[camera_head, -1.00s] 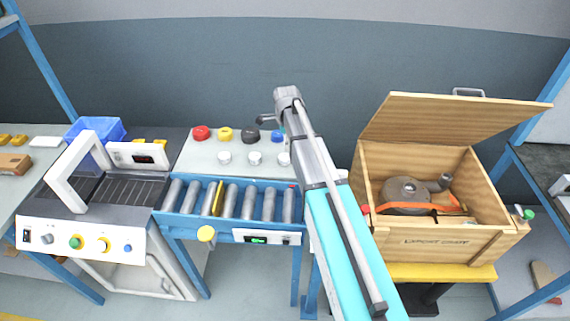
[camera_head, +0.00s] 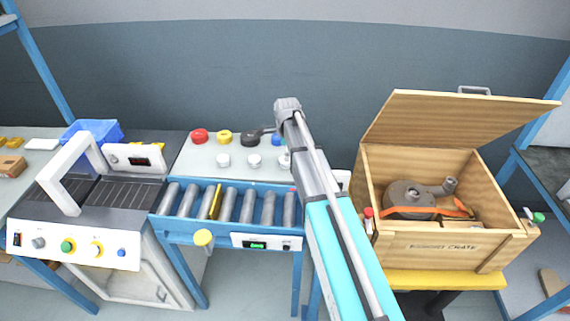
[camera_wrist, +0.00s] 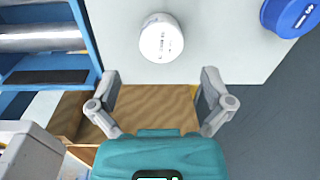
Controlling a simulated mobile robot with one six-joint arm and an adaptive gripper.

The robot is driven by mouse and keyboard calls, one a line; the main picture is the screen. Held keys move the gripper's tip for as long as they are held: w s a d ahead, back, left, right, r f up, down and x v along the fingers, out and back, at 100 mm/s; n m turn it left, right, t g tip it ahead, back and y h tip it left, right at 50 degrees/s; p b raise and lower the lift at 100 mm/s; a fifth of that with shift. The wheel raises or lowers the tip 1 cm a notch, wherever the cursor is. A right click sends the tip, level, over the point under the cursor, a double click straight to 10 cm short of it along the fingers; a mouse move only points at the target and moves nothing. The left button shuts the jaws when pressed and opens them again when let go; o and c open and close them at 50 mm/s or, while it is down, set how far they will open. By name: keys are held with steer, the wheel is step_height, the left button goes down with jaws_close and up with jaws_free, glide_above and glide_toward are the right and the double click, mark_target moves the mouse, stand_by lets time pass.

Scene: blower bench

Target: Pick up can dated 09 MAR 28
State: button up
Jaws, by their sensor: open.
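Three white-topped cans stand in a front row on a pale board: left (camera_head: 223,160), middle (camera_head: 254,160) and right (camera_head: 285,161), the last partly hidden by my arm. In the wrist view one white can (camera_wrist: 161,38), apparently the right one, stands ahead of my gripper (camera_wrist: 160,92). Print shows on its top, but I cannot read the date. My gripper's fingers are spread with nothing between them, and the can is beyond the fingertips, apart from them. In the head view the fingers are mostly hidden behind my arm.
Behind the cans are round red (camera_head: 200,136), yellow (camera_head: 224,137) and black (camera_head: 250,138) pieces and a blue one (camera_wrist: 291,15). A roller conveyor (camera_head: 180,229) runs along the board's front. An open wooden crate (camera_head: 440,252) holding a blower stands to the right.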

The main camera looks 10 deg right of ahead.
steer(key=shift+f, duration=0.1)
steer(key=shift+w+a+f+b, duration=0.1)
steer(key=shift+a+f+b, duration=0.05)
steer(key=shift+f+b, duration=1.15)
steer(key=shift+w+a+f+b, duration=0.1)
steer(key=shift+f+b, duration=1.1)
steer(key=shift+b, duration=0.1)
steer(key=c, duration=1.2)
